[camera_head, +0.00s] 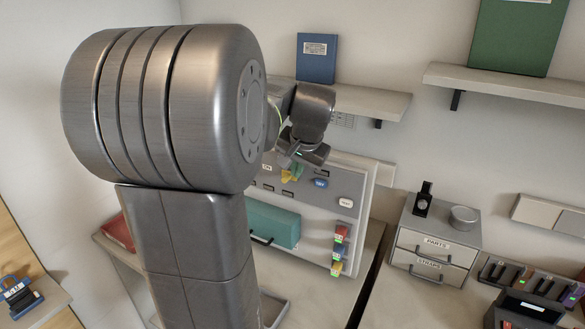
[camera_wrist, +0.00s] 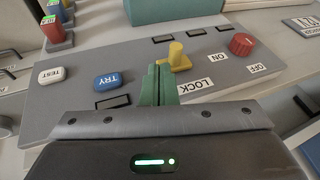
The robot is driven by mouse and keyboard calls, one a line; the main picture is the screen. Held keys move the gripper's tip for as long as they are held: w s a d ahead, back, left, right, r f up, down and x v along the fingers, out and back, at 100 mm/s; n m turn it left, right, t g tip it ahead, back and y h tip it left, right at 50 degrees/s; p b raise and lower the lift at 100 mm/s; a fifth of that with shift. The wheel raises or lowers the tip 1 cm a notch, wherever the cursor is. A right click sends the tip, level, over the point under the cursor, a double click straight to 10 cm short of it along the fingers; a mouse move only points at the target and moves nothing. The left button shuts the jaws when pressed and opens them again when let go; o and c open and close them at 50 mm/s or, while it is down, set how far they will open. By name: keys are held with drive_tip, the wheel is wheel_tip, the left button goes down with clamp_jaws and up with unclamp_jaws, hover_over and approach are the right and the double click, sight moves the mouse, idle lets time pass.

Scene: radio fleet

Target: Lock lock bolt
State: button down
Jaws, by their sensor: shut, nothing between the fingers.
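The lock bolt is a yellow handle (camera_wrist: 177,56) on a grey panel (camera_wrist: 75,118), beside a white LOCK label (camera_wrist: 195,86) in the wrist view. In the head view, the yellow handle (camera_head: 291,173) shows just below my gripper (camera_head: 298,153). My gripper's green fingers (camera_wrist: 157,84) are shut together with nothing between them. In the wrist view they are just left of and nearer than the yellow handle. I cannot tell whether they touch it. In the head view my arm hides the left part of the panel.
A red knob (camera_wrist: 241,44) with ON and OFF labels stands right of the handle. A blue TRY button (camera_wrist: 108,82) and a white TEST button (camera_wrist: 51,77) are to the left. A teal drawer-like box (camera_head: 272,226) is below the panel. A small drawer cabinet (camera_head: 437,233) stands at right.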

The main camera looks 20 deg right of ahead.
drive_tip(key=shift+w+a+f, duration=0.4)
drive_tip(key=shift+w, duration=0.05)
drive_tip(key=w+a, duration=0.2)
drive_tip(key=shift+w+a, duration=0.25)
drive_tip(key=shift+w, duration=0.05)
drive_tip(key=shift+p, duration=0.3)
drive_tip(key=shift+s+d+r+p, duration=0.2)
drive_tip(key=shift+d+r+p, duration=0.05)
drive_tip(key=shift+r+p, duration=0.2)
drive_tip(key=s+d+v, duration=0.1)
drive_tip(key=v, duration=1.1)
drive_tip(key=shift+d+f, duration=0.25)
drive_tip(key=shift+d, duration=0.15)
drive_tip(key=shift+s, duration=0.1)
